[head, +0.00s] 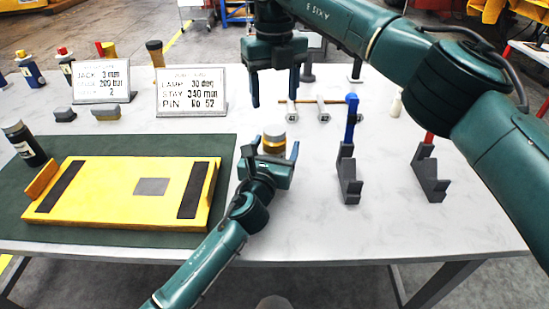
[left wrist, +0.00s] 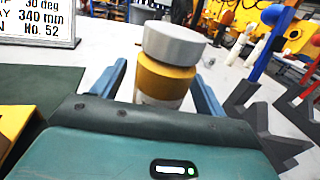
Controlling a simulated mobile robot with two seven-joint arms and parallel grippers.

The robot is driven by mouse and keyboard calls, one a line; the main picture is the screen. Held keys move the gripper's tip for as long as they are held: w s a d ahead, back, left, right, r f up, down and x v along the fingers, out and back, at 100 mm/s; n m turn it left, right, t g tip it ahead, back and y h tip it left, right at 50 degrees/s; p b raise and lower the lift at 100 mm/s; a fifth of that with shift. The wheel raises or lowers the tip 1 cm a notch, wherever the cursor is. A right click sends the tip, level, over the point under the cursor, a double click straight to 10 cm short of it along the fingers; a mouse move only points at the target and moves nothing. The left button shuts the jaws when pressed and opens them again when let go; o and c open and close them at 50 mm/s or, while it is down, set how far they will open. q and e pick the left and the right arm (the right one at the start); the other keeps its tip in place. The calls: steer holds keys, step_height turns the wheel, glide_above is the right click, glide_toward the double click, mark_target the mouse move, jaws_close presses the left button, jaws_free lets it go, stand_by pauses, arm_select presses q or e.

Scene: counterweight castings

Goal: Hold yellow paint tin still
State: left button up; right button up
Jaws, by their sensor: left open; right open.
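The yellow paint tin (head: 274,138) stands upright on the pale table, with a grey lid and a yellow body. In the left wrist view the tin (left wrist: 165,78) stands between the two blue fingers of my left gripper (head: 272,150). The left gripper is open, with a finger on each side of the tin. Visible gaps lie between the fingers and the tin, and the palm hides its lower part. My right gripper (head: 274,98) is open and empty, fingers pointing down, above and behind the tin.
A yellow slab (head: 125,193) lies on a dark green mat (head: 120,235) at the left. Two dark stands (head: 347,178) (head: 429,175) are to the right. Two sign cards (head: 191,92) (head: 101,81) and several white-ended parts (head: 322,108) are behind. The front right table is clear.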

mark_target(274, 129)
arm_select(q)
steer(key=shift+w+d, duration=0.2)
steer(key=shift+w, duration=0.45)
steer(key=shift+c, duration=0.3)
jaws_close()
arm_select(e)
steer(key=m, duration=2.1)
steer(key=shift+m, duration=0.4)
steer(key=shift+f+m, duration=0.3)
step_height(274, 129, down, 7)
steer(key=shift+f, duration=0.2)
